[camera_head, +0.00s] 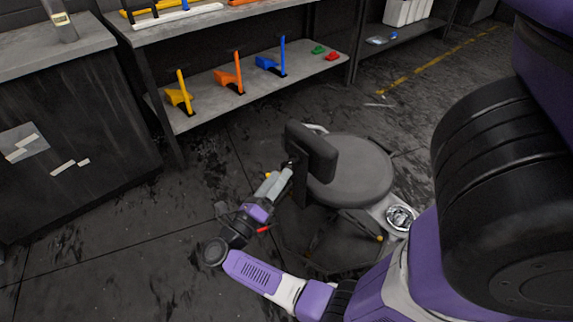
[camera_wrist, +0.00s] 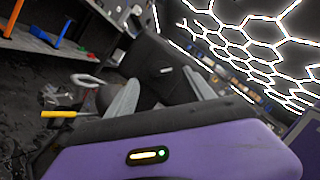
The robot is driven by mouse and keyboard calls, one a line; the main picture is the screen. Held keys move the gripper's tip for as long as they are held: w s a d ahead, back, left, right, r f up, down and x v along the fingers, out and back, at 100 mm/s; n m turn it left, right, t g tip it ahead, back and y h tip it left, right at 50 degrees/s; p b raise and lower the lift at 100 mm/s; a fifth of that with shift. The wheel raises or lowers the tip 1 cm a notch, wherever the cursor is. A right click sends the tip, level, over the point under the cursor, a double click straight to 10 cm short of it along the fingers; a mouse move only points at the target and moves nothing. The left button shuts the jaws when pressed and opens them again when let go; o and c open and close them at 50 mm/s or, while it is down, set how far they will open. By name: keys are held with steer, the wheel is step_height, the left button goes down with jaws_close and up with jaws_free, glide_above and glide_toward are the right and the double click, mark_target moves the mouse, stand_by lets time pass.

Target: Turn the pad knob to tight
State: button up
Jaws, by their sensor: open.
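A dark swivel stool has a round seat (camera_head: 350,170) and an upright back pad (camera_head: 312,152). The pad also fills the middle of the wrist view (camera_wrist: 160,62). A small pale piece (camera_wrist: 166,70) shows against the pad between my fingertips; it may be the pad knob, but it is too small to tell its setting. In the head view the knob is not clear, being at or behind my fingertips. My gripper (camera_head: 288,170) points up at the rear of the pad, close to it. In the wrist view my gripper (camera_wrist: 161,78) has its grey fingers spread apart, with nothing seen held.
A shelf unit (camera_head: 215,90) behind the stool holds yellow, orange and blue tools. A dark cabinet (camera_head: 70,130) stands at left. A yellow-tipped lever (camera_wrist: 60,113) sticks out left of my fingers. The floor (camera_head: 110,240) at left is clear.

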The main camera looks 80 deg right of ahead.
mark_target(288, 164)
steer(key=shift+x, duration=2.45)
jaws_close()
